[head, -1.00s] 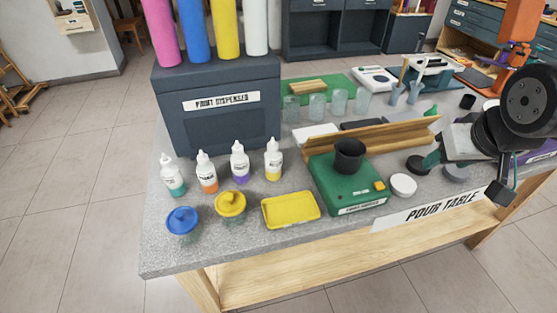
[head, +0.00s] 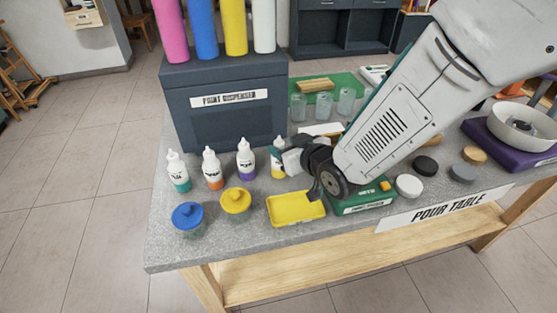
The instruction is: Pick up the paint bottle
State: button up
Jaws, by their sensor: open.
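Several white paint bottles with pointed nozzles stand upright in a row in the head view: one with a teal base (head: 178,172), one orange (head: 212,170), one purple (head: 246,160) and one yellow (head: 276,163). My gripper (head: 290,160) is open, at the right side of the yellow bottle and partly in front of it. I cannot tell whether it touches that bottle or whether the bottle is between the fingers. The other bottles are clear of the gripper.
A dark paint dispenser (head: 227,121) stands behind the bottles. My arm hides much of the green scale (head: 362,201). The table's (head: 160,255) front left corner is bare.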

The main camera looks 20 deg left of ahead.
aim_at(280, 143)
jog(key=x, duration=0.4)
jog(key=shift+w+a, duration=0.2)
jog(key=shift+a, duration=0.2)
grip_shut()
jog(key=shift+r, duration=0.15)
